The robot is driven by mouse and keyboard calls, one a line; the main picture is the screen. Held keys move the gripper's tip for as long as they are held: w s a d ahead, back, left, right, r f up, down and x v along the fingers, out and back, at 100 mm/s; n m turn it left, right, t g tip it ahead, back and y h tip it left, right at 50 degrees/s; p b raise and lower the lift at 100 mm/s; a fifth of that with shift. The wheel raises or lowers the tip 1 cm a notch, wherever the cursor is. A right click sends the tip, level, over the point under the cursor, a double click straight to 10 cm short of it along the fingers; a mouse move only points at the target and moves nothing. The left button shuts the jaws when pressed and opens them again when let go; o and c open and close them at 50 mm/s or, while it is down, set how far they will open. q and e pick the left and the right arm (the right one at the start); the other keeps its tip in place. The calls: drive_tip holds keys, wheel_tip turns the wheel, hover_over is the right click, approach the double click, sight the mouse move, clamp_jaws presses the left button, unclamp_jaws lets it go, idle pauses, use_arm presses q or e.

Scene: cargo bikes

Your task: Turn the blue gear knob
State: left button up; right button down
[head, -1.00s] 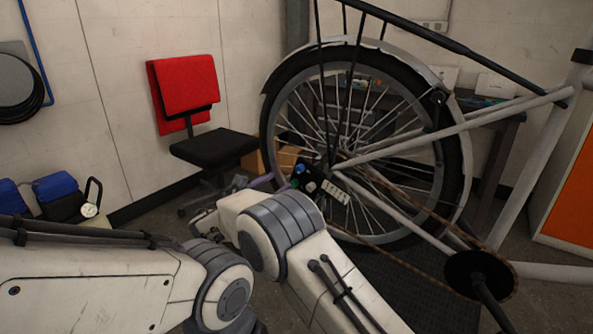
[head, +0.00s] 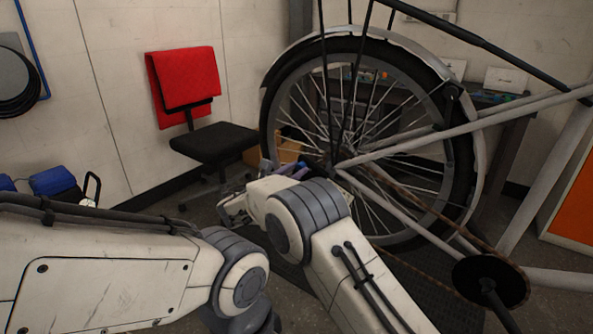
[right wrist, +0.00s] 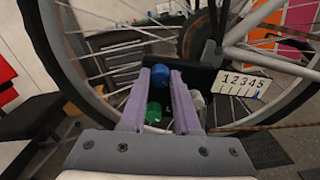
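The blue gear knob (right wrist: 160,75) shows in the right wrist view between the tips of two pale purple fingers. A green knob (right wrist: 154,112) sits below it, partly behind the fingers. My right gripper (right wrist: 160,80) is open, with one finger on each side of the blue knob; whether they touch it I cannot tell. In the head view my right gripper (head: 289,169) is beside the wheel hub, and the knob is hard to make out there. My left gripper is out of view; only part of the left arm shows.
The bike's rear wheel (head: 455,110), chain and crank (head: 490,282) stand close on the right. A numbered plate (right wrist: 246,84) is right of the knobs. A black chair (head: 213,143) with a red cloth (head: 184,78) and blue bags (head: 52,181) are on the left.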

drive_tip(key=shift+f+m+b, duration=0.1)
drive_tip(key=shift+m+b, duration=0.3)
drive_tip(key=shift+b, duration=0.3)
drive_tip(key=shift+s+m+b, duration=0.1)
drive_tip(key=shift+m+b, duration=5.5)
drive_tip(key=shift+b, duration=1.5)
drive_tip(key=c, duration=0.6)
unclamp_jaws()
drive_tip(key=b+v, duration=0.3)
drive_tip(key=v, duration=0.7)
drive_tip(key=shift+s+a, duration=0.1)
drive_tip(key=shift+s, duration=0.1)
